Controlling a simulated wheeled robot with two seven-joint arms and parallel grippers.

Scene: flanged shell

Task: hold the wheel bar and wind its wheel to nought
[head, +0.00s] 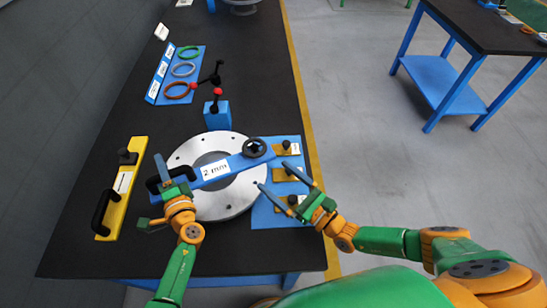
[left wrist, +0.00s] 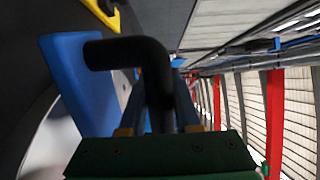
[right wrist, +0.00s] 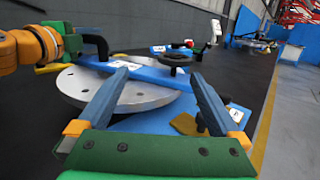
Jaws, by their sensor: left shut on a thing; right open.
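The blue wheel bar (head: 228,166), labelled "2 mm", lies across the round silver flange (head: 235,200). Its black handwheel (head: 255,147) sits at the right end and also shows in the right wrist view (right wrist: 173,58). My left gripper (head: 167,170) is shut on the black handle at the bar's left end; the handle (left wrist: 150,60) stands between its fingers in the left wrist view. My right gripper (head: 289,178) is open and empty, right of the flange and short of the wheel. In the right wrist view its fingers (right wrist: 162,98) frame the flange's edge, the wheel beyond them.
A yellow bar (head: 121,190) with a black handle lies left of the flange. A blue mat (head: 265,215) with yellow pieces lies under my right gripper. Behind stand a blue block (head: 217,118) with a red-knobbed lever and a blue board (head: 164,88) with several rings.

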